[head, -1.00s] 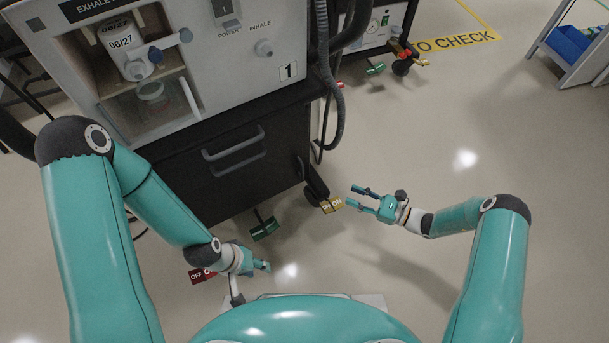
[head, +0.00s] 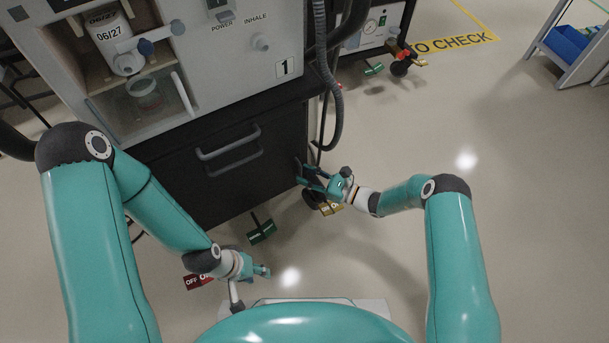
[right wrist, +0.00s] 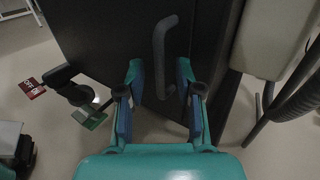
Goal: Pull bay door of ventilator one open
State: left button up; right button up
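Ventilator one (head: 241,80) stands on a black cart at the upper left of the head view, marked "1". Its bay has a clear door (head: 137,107) with a white bar handle (head: 183,94); it looks shut, with a jar (head: 143,94) behind it. A canister marked 06/27 (head: 112,42) is above. The black front below has a grey handle (head: 228,145). My right gripper (head: 301,173) is open at the cart's right front edge. In the right wrist view, a dark handle (right wrist: 159,56) lies beyond its spread, empty fingers. My left gripper (head: 266,271) is low before the cart; its opening is unclear.
A grey corrugated hose (head: 329,92) hangs along the cart's right side. Green (head: 262,228), red (head: 196,281) and yellow (head: 330,208) pedals or tags are near the floor. Another cart (head: 373,35) stands behind.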

jog(key=shift+w+a, duration=0.25)
jog(key=shift+a, duration=0.3)
grip_shut()
